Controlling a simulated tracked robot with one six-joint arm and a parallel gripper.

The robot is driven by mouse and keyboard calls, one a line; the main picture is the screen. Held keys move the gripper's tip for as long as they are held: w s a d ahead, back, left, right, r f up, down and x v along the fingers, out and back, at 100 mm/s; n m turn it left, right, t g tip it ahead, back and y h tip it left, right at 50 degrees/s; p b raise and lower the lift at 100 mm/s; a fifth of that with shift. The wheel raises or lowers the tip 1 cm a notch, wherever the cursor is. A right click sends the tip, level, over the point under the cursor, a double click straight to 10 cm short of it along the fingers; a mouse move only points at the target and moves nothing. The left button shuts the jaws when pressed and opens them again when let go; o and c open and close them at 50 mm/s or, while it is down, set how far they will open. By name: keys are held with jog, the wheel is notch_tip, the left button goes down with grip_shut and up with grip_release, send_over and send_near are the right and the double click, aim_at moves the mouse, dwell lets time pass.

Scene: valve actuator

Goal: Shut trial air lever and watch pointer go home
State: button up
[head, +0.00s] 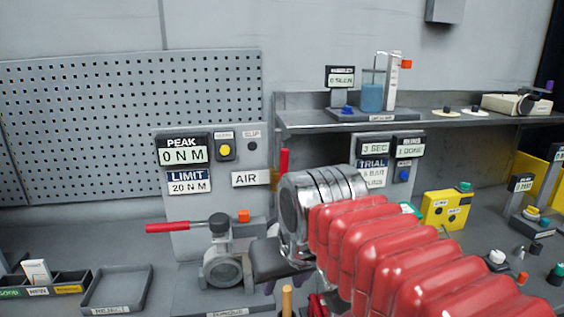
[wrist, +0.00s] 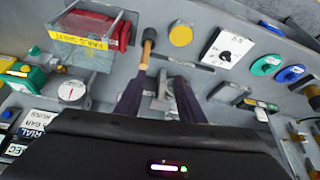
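A red upright handle (head: 284,161) stands beside the AIR label (head: 251,178), its lower part hidden behind my arm; I cannot tell if it is the trial air lever. A red-handled lever (head: 172,228) lies level on a grey round-bodied fixture (head: 222,268). A small white dial (wrist: 72,92) with a red pointer shows in the wrist view. My gripper (head: 270,287) is low at the bench, partly hidden by my arm. In the wrist view its two dark fingers (wrist: 156,84) are apart, with a grey bracket between or beyond them and nothing visibly held.
The panel reads PEAK 0 N M (head: 183,150). A shelf (head: 430,118) holds a blue beaker. An empty reject tray (head: 118,288) lies at left.

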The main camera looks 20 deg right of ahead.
jog(key=w+d+r+m, duration=0.1)
jog(key=w+d+r, duration=0.1)
jog(key=w+r, duration=0.55)
jog(key=w+d+r+m, duration=0.1)
jog(key=w+d+r, duration=0.2)
jog(key=w+r, duration=0.45)
notch_tip(320, 180, up, 7)
jog(key=m+g+h, duration=0.1)
jog(key=m, duration=0.2)
send_over(284, 178)
jog(key=s+a, duration=0.1)
jog(key=s, duration=0.3)
jog(key=shift+w+a+r, duration=0.15)
jog(key=shift+a, duration=0.05)
jog(key=x, duration=1.3)
jog(key=shift+d+f, duration=0.3)
jog(key=shift+f, duration=0.1)
jog(key=shift+c, duration=0.4)
